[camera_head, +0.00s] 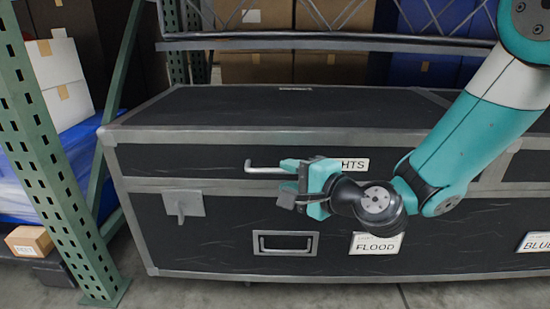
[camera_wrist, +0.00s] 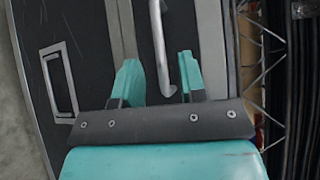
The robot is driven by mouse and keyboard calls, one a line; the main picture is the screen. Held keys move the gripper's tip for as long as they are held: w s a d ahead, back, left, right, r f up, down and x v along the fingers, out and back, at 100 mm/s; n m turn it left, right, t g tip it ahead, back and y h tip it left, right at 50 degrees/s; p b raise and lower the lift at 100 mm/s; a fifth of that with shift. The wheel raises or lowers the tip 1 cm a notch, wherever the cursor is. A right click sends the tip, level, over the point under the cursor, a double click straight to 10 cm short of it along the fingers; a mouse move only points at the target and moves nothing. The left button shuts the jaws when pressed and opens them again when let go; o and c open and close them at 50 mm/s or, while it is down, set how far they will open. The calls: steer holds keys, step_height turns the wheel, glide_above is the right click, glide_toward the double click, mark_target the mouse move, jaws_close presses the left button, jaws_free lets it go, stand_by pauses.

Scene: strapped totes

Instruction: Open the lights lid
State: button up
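The lights lid (camera_head: 190,158) is the dark upper part of a long metal-edged case. It looks shut, flush on the body. Its white label (camera_head: 356,165) shows only "HTS"; my gripper hides the rest. A pale bar handle (camera_head: 262,169) sticks out from the lid's front. My gripper (camera_head: 288,165) is at the handle's right part. In the wrist view, the handle (camera_wrist: 160,45) passes between my two teal fingers (camera_wrist: 160,78). They stand apart, with gaps on both sides, the right one smaller. A metal latch (camera_head: 182,204) hangs on the case front at left.
The case body below has a recessed handle (camera_head: 285,243), a "FLOOD" label (camera_head: 376,243) and a partly cut-off label (camera_head: 535,242) at right. A green perforated rack post (camera_head: 50,160) stands at left. A shelf beam (camera_head: 330,42) runs above and behind the lid.

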mark_target(278, 172)
steer(key=x, duration=0.5)
steer(key=shift+d, duration=0.1)
steer(key=shift+c, duration=0.2)
jaws_close()
